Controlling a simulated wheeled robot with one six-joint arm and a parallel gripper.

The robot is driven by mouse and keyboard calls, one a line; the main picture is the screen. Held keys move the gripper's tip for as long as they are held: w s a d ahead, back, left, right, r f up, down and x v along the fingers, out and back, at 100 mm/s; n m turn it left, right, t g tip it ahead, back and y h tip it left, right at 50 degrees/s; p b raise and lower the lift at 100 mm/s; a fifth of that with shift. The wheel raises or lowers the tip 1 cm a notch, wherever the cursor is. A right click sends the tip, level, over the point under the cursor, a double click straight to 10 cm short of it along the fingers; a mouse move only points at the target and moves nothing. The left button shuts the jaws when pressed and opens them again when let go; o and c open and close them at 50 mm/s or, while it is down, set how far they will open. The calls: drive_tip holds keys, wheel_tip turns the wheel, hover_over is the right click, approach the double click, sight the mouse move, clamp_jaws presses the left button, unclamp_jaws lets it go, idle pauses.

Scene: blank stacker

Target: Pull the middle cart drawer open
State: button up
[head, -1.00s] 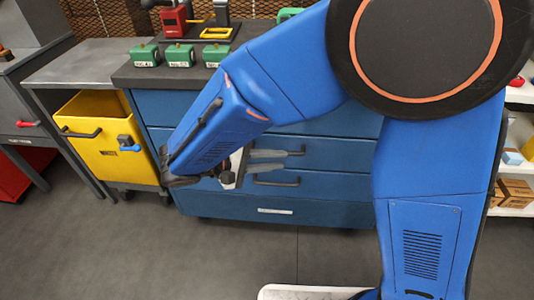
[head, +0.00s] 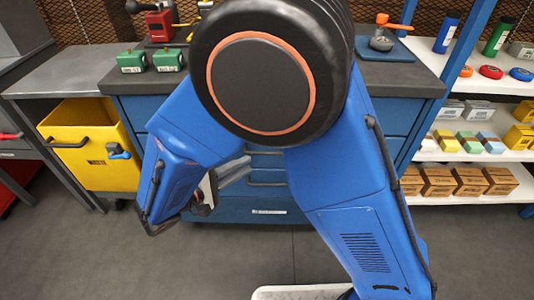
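The blue drawer cart (head: 330,212) stands ahead, its front partly hidden by my arm. A dark bar handle (head: 265,152) shows on what looks like the middle drawer, partly covered by my arm. Another bar handle (head: 267,183) is on the drawer below. All visible drawer fronts look flush and closed. My gripper (head: 235,171) is left of the handles, its two grey fingers pointing right. The fingers look slightly apart with nothing between them. They appear clear of the handles, though depth is hard to judge.
Green boxes (head: 131,62) stand on the cart's dark top. A shelf unit with cartons (head: 470,182) and small boxes is at right. The floor (head: 190,265) before the cart is clear.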

drive_tip(key=x, duration=1)
drive_tip(key=shift+w+d, duration=0.1)
drive_tip(key=shift+d, duration=0.15)
clamp_jaws()
